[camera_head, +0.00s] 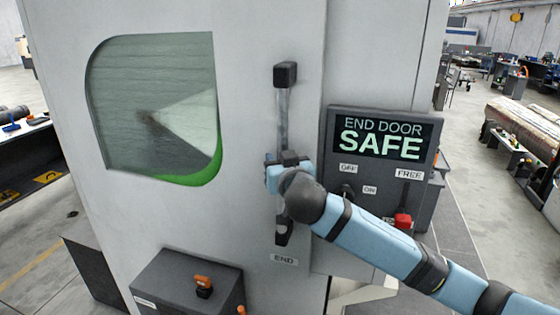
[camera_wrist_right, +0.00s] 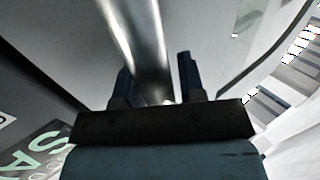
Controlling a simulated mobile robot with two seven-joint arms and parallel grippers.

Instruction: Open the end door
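The end door (camera_head: 240,130) is a pale panel with a window, and it looks shut. Its upright metal handle bar (camera_head: 283,120) runs between two dark mounts above the END label (camera_head: 284,260). My right gripper (camera_head: 287,160) is at the middle of this bar and hides part of it. In the right wrist view the bar (camera_wrist_right: 146,40) passes between the two dark fingers of the gripper (camera_wrist_right: 157,78). A small gap shows between the bar and the right-hand finger, so the fingers are around the bar but not closed on it. My left gripper is not in view.
A dark box (camera_head: 185,285) with an orange-topped switch stands low in front. Workbenches and floor lie at the far right.

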